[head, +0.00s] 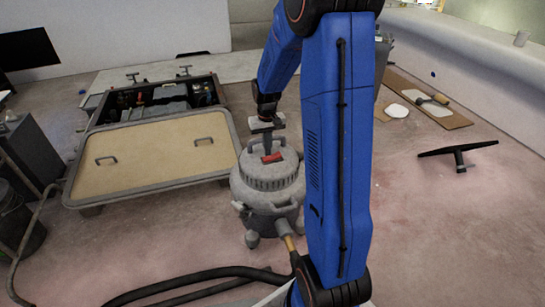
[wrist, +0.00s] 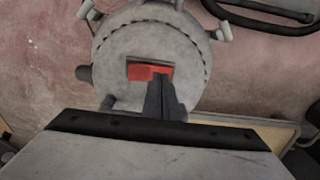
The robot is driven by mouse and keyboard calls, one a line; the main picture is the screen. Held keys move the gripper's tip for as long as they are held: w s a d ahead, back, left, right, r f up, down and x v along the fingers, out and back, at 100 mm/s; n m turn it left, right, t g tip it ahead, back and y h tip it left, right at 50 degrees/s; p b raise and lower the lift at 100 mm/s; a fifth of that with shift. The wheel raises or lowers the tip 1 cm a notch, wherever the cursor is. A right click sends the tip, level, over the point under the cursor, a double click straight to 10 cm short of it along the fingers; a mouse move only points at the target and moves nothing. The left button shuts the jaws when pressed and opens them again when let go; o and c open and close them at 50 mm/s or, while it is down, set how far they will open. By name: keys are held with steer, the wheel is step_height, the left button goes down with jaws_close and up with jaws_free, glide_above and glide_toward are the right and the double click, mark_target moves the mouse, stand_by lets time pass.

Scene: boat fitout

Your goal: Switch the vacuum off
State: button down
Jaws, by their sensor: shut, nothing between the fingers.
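The vacuum (head: 270,187) is a grey round canister on the floor in the middle of the head view. A red rocker switch (head: 271,158) sits on its top. In the wrist view the vacuum lid (wrist: 118,50) fills the upper middle, with the red switch (wrist: 144,71) in a dark recess. My gripper (wrist: 163,88) is shut and empty, its fingertips over the right part of the switch. I cannot tell whether they touch it. In the head view my gripper (head: 266,158) points down at the vacuum top. The fingers hide part of the switch in the wrist view.
A tan hatch panel (head: 150,155) with handles lies left of the vacuum, before an open compartment. A dark hose (head: 215,273) runs along the front. A squeegee-like tool (head: 458,154) and a board (head: 452,118) lie on the right. Floor right of my arm is mostly clear.

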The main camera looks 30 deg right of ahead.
mark_target(268, 158)
step_height(268, 158, up, 6)
steer(key=shift+f, duration=0.1)
stand_by(0.7)
stand_by(0.4)
steer(key=s+a+r+n+t, duration=0.2)
steer(key=s+a+r, duration=0.8)
steer(key=s+r, duration=0.25)
steer(key=s+a+r+t, duration=0.1)
steer(key=s+a, duration=0.2)
steer(key=s, duration=0.6)
steer(key=s+a+n+t, duration=0.1)
steer(key=s+a, duration=0.1)
steer(key=s, duration=0.6)
steer(key=shift+s+a+r+t, duration=0.35)
steer(key=shift+a+t, duration=0.05)
